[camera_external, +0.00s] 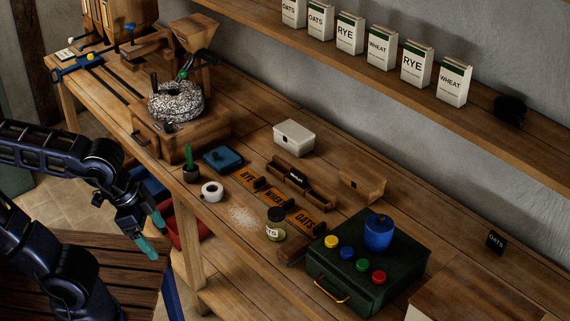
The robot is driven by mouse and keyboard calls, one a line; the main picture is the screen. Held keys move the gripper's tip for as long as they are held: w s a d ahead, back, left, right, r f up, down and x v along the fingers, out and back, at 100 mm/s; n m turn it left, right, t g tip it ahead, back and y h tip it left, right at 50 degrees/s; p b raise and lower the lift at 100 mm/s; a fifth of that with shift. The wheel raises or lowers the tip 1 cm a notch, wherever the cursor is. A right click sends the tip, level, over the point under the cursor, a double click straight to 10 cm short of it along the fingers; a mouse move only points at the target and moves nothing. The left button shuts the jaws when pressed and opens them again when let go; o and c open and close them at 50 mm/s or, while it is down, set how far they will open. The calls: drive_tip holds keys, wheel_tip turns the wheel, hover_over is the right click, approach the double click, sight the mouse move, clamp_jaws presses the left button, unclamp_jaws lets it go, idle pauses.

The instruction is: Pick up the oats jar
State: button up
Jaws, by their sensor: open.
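The oats jar (275,230) stands upright on the workbench near its front edge, left of the green box. It has a dark lid, and the visible part of its white label ends in "TS". My gripper (153,233) is open and empty, with green fingertips pointing down. It is off the front of the bench, well to the left of the jar and not touching it.
The green box (338,284) with coloured knobs and a blue pot stands right of the jar. Lettered plates (276,200) lie behind it. A white roll (212,190) and a small potted green item (191,172) stand left. Boxes line the shelf (420,102) above.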

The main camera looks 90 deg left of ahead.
drive_tip(key=w+a+f+n+g, duration=0.1)
drive_tip(key=w+a+n, duration=0.4)
drive_tip(key=w+a, duration=0.45)
drive_tip(key=n+g, duration=0.3)
drive_tip(key=n, duration=0.7)
hover_over(277, 210)
drive_tip(key=f, duration=2)
drive_tip(key=shift+w+d+f, duration=0.1)
drive_tip(key=shift+d+f, duration=0.1)
drive_tip(key=shift+f, duration=0.15)
drive_tip(key=shift+a+f+n, duration=0.2)
drive_tip(key=shift+f+n, duration=0.05)
drive_tip(key=shift+n, duration=0.05)
wheel_tip(277, 210, down, 4)
drive_tip(key=shift+f, duration=0.15)
drive_tip(key=shift+s+d+f, duration=0.1)
drive_tip(key=shift+d+f, duration=0.05)
drive_tip(key=shift+f, duration=1.45)
drive_tip(key=shift+s+d+f, duration=0.1)
drive_tip(key=shift+d+f, duration=0.05)
drive_tip(key=shift+f, duration=1.45)
drive_tip(key=c, duration=1.3)
